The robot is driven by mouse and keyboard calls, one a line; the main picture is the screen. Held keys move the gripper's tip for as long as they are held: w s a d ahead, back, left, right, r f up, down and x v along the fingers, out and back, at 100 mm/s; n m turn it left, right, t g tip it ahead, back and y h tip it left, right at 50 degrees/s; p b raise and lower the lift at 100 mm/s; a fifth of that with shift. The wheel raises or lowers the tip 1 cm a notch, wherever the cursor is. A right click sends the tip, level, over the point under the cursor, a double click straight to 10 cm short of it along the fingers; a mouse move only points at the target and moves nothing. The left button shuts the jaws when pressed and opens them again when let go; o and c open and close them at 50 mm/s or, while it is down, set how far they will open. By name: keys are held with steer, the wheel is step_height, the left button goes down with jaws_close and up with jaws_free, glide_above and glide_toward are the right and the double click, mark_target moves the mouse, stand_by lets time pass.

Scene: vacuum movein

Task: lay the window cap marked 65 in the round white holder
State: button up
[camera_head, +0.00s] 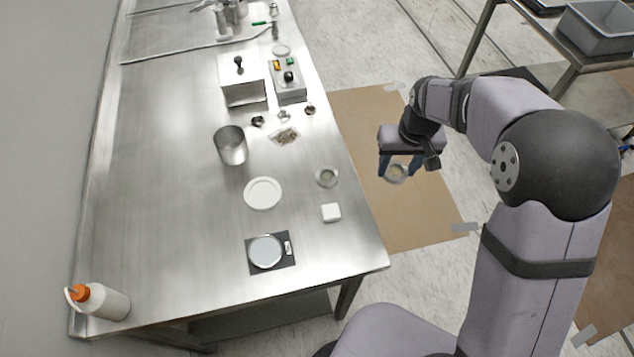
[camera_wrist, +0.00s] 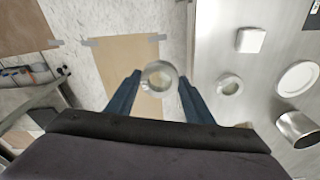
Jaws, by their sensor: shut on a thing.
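My gripper (camera_head: 396,172) is out to the right of the table's edge, above the brown floor sheet. It is shut on a round metal-rimmed window cap (camera_head: 397,174) with a pale centre, also seen between the blue fingers in the wrist view (camera_wrist: 159,77). Its number cannot be read. A second, similar round cap (camera_head: 327,177) lies on the table near its right edge and shows in the wrist view (camera_wrist: 229,85); no number is legible on it either. The round white holder (camera_head: 263,193) lies flat to the left of that cap, and looks empty (camera_wrist: 298,79).
A white block (camera_head: 331,212) lies near the table's right edge. A grey disc sits on a black square (camera_head: 285,262) at the front. A metal cup (camera_head: 231,146) stands behind the holder. Boxes with knobs stand farther back; a bottle (camera_head: 101,301) is front left.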

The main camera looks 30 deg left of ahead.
steer(key=s+a+r+n+p, duration=0.1)
steer(key=s+a+r+n, duration=0.1)
steer(key=s+a, duration=0.55)
steer(key=s+a+r+n, duration=0.25)
steer(key=s+a, duration=0.25)
steer(key=a, duration=0.5)
steer(key=s+a+r+n+p, duration=0.1)
steer(key=s+a+n, duration=0.2)
steer(key=s+a, duration=0.45)
steer(key=shift+g, duration=0.3)
steer(key=shift+w+a+f+p, duration=0.35)
steer(key=shift+f+p, duration=0.25)
steer(key=shift+f, duration=0.9)
steer(key=shift+w+a+f+p, duration=0.25)
steer(key=shift+f+p, duration=0.35)
steer(key=shift+f, duration=0.9)
steer(key=shift+w+a+f+p, duration=0.25)
steer(key=shift+w+f+p, duration=0.25)
steer(key=shift+f, duration=1)
steer(key=shift+s+f, duration=0.1)
steer(key=shift+f, duration=0.2)
steer(key=shift+f, duration=0.1)
steer(key=shift+f, duration=0.35)
steer(key=shift+f+b, duration=0.2)
steer(key=shift+b, duration=0.2)
steer(key=o, duration=1.2)
steer(key=shift+y, duration=0.3)
steer(key=shift+c, duration=0.2)
